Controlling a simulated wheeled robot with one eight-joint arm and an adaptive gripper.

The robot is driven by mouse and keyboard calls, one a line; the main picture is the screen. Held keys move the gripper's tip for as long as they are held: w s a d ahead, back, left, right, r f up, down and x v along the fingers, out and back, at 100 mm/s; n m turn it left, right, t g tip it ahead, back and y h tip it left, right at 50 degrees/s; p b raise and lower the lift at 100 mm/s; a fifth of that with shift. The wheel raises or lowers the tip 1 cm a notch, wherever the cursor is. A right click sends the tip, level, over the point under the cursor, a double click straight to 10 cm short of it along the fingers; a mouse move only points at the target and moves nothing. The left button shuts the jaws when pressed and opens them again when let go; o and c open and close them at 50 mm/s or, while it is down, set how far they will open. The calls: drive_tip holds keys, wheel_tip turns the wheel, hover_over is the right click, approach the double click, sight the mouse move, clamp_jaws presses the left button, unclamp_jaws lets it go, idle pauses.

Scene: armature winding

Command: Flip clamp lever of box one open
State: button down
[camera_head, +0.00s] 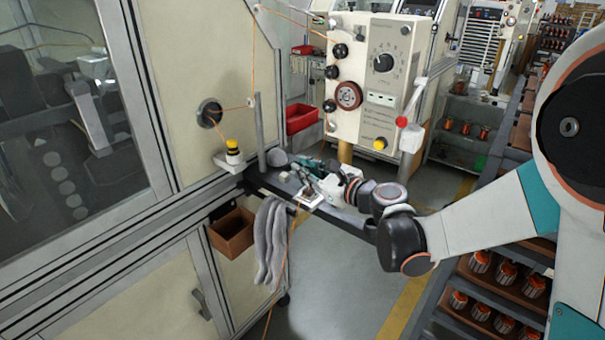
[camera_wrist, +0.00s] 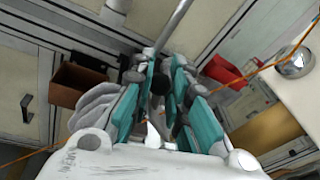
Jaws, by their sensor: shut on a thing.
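My gripper (camera_head: 312,172) is low over the narrow dark shelf (camera_head: 347,216) beside the machine cabinet. In the wrist view my gripper (camera_wrist: 159,75) has its teal-padded fingers closed around a small black knob (camera_wrist: 158,86), which appears to be the end of the clamp lever. The lever's shaft and pivot are mostly hidden by the fingers. A small metal block (camera_head: 308,198) shows on the shelf just in front of the fingers. I cannot tell the lever's angle or make out a label for box one.
A cream control box (camera_head: 375,75) with a dial and a red-knobbed lever (camera_head: 402,121) stands behind the shelf. A grey post (camera_head: 260,130) rises at the shelf's left. Grey cloths (camera_head: 270,240) and a brown bin (camera_head: 232,232) hang in front. A copper-coloured wire passes nearby.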

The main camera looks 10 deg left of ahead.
drive_tip(key=w+m, duration=0.1)
drive_tip(key=d+r+m, duration=0.1)
drive_tip(key=w+m+g+p, duration=0.1)
drive_tip(key=m, duration=0.1)
drive_tip(key=shift+w+d+r, duration=0.15)
drive_tip(key=shift+w+d, duration=0.15)
drive_tip(key=shift+w+d+m+g, duration=0.25)
drive_tip(key=shift+w+d+m, duration=0.1)
drive_tip(key=shift+w+m, duration=0.35)
drive_tip(key=shift+w+d+m+g, duration=0.3)
drive_tip(key=shift+w+m, duration=0.15)
drive_tip(key=shift+m, duration=0.45)
drive_tip(key=c, duration=1.5)
unclamp_jaws()
